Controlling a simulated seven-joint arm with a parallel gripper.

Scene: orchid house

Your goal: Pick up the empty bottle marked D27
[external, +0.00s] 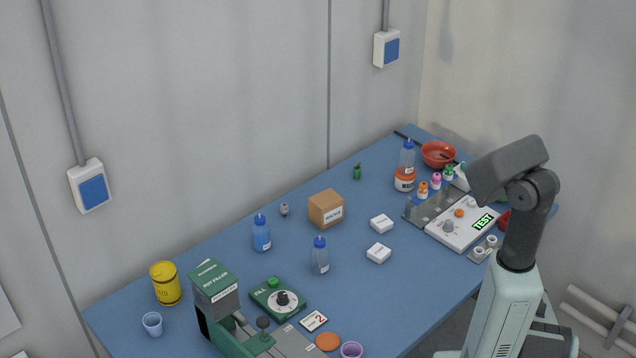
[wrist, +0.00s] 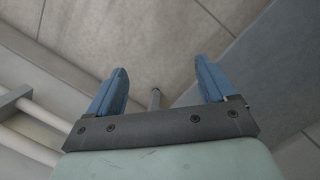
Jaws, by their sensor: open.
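Three bottles with blue caps stand upright on the blue table (external: 215,262) in the external view. One is clear and looks empty (external: 320,258), near the middle. One holds blue liquid (external: 261,236), to its left. My gripper (wrist: 160,76) is open and empty in the wrist view, over the floor with no bottle in sight. Its fingers do not show in the external view, where my arm is folded up at the right.
A brown box (external: 326,208) and two small white boxes (external: 381,223) lie around the clear bottle. A green pot filler (external: 214,284) stands at the front left. A white tester (external: 462,226) with a lit TEST panel lies near my arm. The table's left middle has free room.

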